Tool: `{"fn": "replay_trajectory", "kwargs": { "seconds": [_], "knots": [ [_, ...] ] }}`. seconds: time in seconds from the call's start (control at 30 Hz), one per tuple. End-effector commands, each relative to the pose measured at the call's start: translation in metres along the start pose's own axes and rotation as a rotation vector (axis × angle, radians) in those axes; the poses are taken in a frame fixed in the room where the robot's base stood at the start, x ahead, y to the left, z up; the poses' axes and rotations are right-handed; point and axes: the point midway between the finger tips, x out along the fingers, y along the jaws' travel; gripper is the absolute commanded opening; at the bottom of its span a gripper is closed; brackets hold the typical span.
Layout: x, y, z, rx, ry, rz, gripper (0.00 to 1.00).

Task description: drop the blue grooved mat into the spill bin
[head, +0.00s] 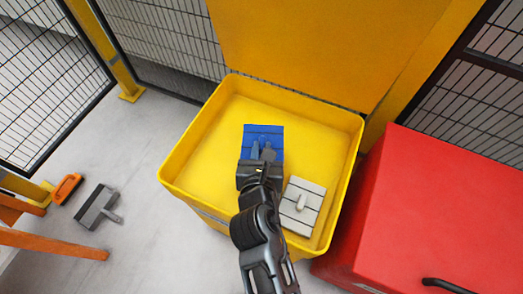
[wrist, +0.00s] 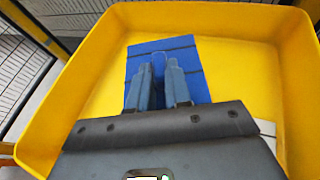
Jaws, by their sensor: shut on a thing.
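The spill bin (head: 180,165) is a yellow open-topped tub in the middle of the head view. Its rim (wrist: 45,130) also shows in the wrist view. The blue grooved mat (head: 264,133) is a flat blue square with dark grooves, over the inside of the bin. My gripper (head: 262,152) reaches over the bin's near side and is shut on the mat. In the wrist view, the two fingers (wrist: 159,85) close together in front of the mat (wrist: 140,62). I cannot tell how far the mat is above the bin floor. The fingers hide part of it.
A grey grooved mat with a knob (head: 303,203) lies inside the bin at the near right. A yellow panel (head: 310,40) rises behind the bin. A red cabinet (head: 440,205) stands at right. A grey tool (head: 97,206) and orange piece (head: 67,188) lie at left. Mesh fencing (head: 165,35) stands behind.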

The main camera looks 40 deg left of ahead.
Motion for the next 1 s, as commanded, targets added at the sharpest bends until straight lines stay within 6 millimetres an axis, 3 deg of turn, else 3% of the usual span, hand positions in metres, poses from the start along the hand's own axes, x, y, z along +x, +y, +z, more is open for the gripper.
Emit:
{"fn": "replay_trajectory", "kwargs": {
  "seconds": [0.1, 0.47, 0.5, 0.7, 0.8, 1.0],
  "knots": [
    [0.0048, 0.0001, -0.0116, 0.0, 0.0, 0.0, 0.0],
    [0.0048, 0.0002, -0.0118, 0.0, 0.0, 0.001, 0.0],
    [0.0048, 0.0002, -0.0118, 0.0, 0.0, 0.001, 0.21],
    [0.0049, 0.0001, -0.0118, 0.0, 0.0, 0.0, 0.4],
    [0.0049, 0.0001, -0.0118, 0.0, 0.0, 0.0, 0.48],
    [0.0047, 0.0, -0.0121, 0.0, 0.0, 0.0, 0.48]
  ]
}}
